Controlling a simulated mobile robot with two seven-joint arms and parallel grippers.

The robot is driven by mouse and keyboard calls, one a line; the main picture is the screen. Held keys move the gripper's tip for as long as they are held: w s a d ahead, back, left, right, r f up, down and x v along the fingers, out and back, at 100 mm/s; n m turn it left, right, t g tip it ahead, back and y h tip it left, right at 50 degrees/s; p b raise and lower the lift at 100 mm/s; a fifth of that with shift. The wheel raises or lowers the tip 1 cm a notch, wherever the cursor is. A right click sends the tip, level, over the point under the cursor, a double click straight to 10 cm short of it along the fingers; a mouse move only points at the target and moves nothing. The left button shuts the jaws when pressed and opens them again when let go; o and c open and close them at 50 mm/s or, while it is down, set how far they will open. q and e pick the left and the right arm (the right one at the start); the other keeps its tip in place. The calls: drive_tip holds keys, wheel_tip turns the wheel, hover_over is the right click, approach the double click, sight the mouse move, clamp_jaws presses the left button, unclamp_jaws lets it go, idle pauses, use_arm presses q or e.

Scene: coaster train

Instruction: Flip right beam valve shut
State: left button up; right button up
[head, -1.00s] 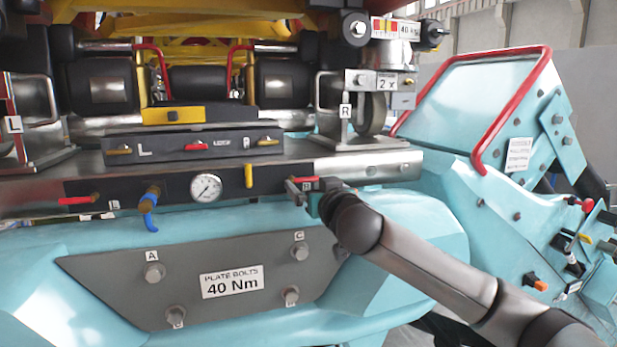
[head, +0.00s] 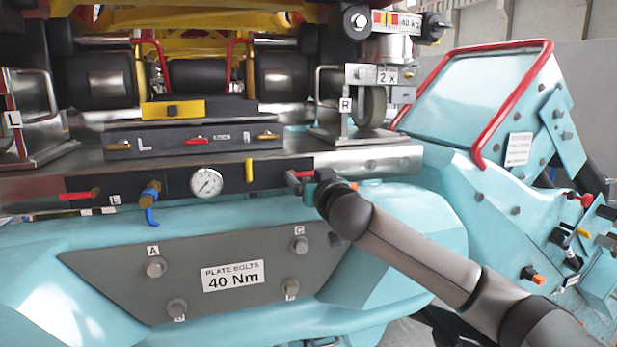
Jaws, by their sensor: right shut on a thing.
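The right beam valve's red handle (head: 303,174) is at the right end of the dark panel on the front beam (head: 265,173). My right gripper (head: 298,183) is at that handle and shut on it. The fingers and the wrist hide most of the valve and the R label by it. The left beam valve's red handle (head: 80,196) lies about level at the left end of the panel, by the L label. My left gripper is not in view.
A pressure gauge (head: 206,183), a blue-handled tap (head: 151,205) and an upright yellow handle (head: 249,170) sit along the same panel. A grey bolt plate (head: 205,275) is below. A wheel (head: 370,108) stands above, and a red rail (head: 515,108) is at right.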

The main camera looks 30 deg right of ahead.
sight(291, 160)
drive_tip(key=c, duration=0.5)
drive_tip(key=shift+o, duration=0.2)
drive_tip(key=shift+r, duration=0.1)
drive_tip(key=n+p, duration=0.2)
drive_tip(key=r+n+p, duration=0.1)
drive_tip(key=n, duration=0.1)
drive_tip(key=shift+r+n+p, duration=0.15)
drive_tip(key=shift+n+p, duration=0.25)
drive_tip(key=n+p, duration=0.2)
drive_tip(key=n, duration=0.1)
drive_tip(key=n+p, duration=0.1)
drive_tip(key=shift+w+a+r, duration=0.1)
drive_tip(key=shift+a+r, duration=0.25)
drive_tip(key=shift+r, duration=0.05)
drive_tip(key=shift+a+r+n+p, duration=0.2)
drive_tip(key=shift+n+p, duration=0.3)
drive_tip(key=shift+n, duration=0.6)
drive_tip(key=shift+w+a+n, duration=0.1)
drive_tip(key=shift+a+n, duration=0.05)
drive_tip(key=shift+n, duration=0.75)
drive_tip(key=n, duration=0.2)
drive_tip(key=a+n, duration=0.1)
drive_tip(key=n, duration=0.2)
drive_tip(key=shift+w+r, duration=0.1)
drive_tip(key=shift+a, duration=0.1)
